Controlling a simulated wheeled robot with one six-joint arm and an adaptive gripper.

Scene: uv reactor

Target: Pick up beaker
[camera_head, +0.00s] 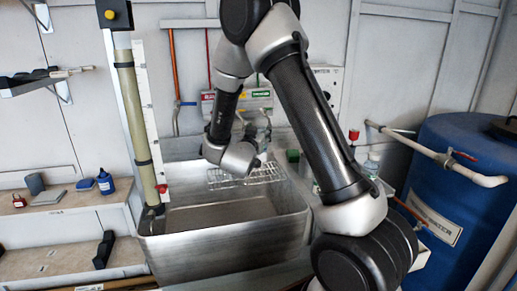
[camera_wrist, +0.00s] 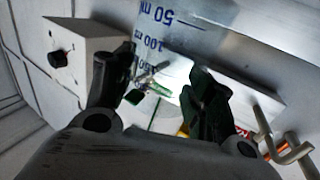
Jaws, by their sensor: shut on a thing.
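The beaker (camera_wrist: 150,46) is clear, with blue volume marks, "50" and "100" among them, in the wrist view. Its glass fills the space between and beyond the fingers, and its outline is hard to make out. My gripper (camera_wrist: 156,88) has one dark finger on each side and is shut on the beaker. In the head view my gripper (camera_head: 256,137) is small and dark, above the back of the steel sink. The beaker cannot be told apart clearly there.
The steel sink (camera_head: 225,245) has a wire rack (camera_head: 245,174) at its back. A green-brown vertical tube (camera_head: 134,120) stands at its left. A blue barrel (camera_head: 452,185) with a white pipe is at the right.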

